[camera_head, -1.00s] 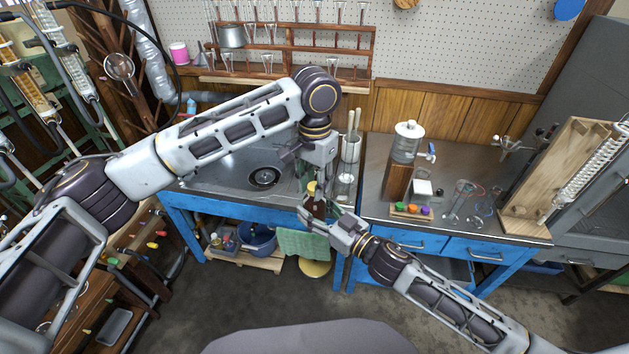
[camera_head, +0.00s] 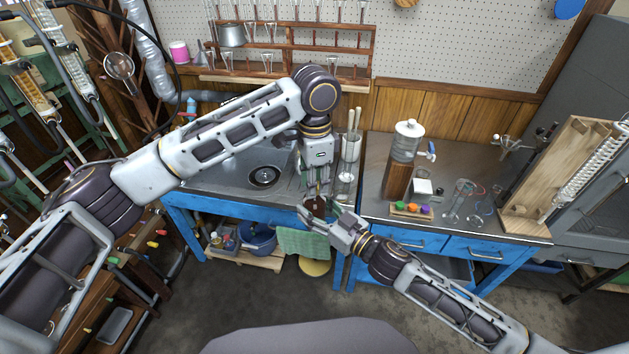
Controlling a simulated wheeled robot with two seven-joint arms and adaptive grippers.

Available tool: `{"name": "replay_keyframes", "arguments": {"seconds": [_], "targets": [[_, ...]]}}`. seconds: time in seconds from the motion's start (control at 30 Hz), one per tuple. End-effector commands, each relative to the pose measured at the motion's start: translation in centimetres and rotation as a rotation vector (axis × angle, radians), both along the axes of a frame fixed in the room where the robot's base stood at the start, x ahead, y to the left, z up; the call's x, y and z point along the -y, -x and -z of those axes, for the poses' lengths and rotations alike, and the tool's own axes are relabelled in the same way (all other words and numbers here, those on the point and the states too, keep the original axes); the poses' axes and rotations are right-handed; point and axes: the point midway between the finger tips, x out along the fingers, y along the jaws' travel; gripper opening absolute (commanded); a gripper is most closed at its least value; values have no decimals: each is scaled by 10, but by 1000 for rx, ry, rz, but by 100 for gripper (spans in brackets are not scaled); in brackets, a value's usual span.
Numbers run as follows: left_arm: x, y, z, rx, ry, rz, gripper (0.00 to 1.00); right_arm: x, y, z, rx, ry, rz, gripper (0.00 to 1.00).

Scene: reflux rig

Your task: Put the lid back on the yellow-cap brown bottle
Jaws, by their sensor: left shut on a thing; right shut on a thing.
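The brown bottle (camera_head: 316,207) is held upright in front of the sink counter's edge. My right gripper (camera_head: 317,214) comes in from the lower right and is shut on the bottle's body. My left gripper (camera_head: 318,192) points down directly above the bottle's top and is shut on the yellow cap. The cap is hidden between the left fingers, and I cannot tell whether it is seated on the neck.
The sink counter (camera_head: 222,172) is behind the bottle. To the right, a bench holds a dispenser (camera_head: 408,140), a rack of coloured caps (camera_head: 411,211) and glassware (camera_head: 460,200). A green towel (camera_head: 303,243) hangs below the grippers.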

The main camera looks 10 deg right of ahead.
Motion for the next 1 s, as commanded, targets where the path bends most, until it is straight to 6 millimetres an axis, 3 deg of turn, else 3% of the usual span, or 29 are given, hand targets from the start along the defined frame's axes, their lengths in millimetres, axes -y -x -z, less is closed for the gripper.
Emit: {"name": "replay_keyframes", "arguments": {"seconds": [1.0], "targets": [[-1,-1,0,-1,-2,800,21,0,0,0,-1,1,0,0]]}}
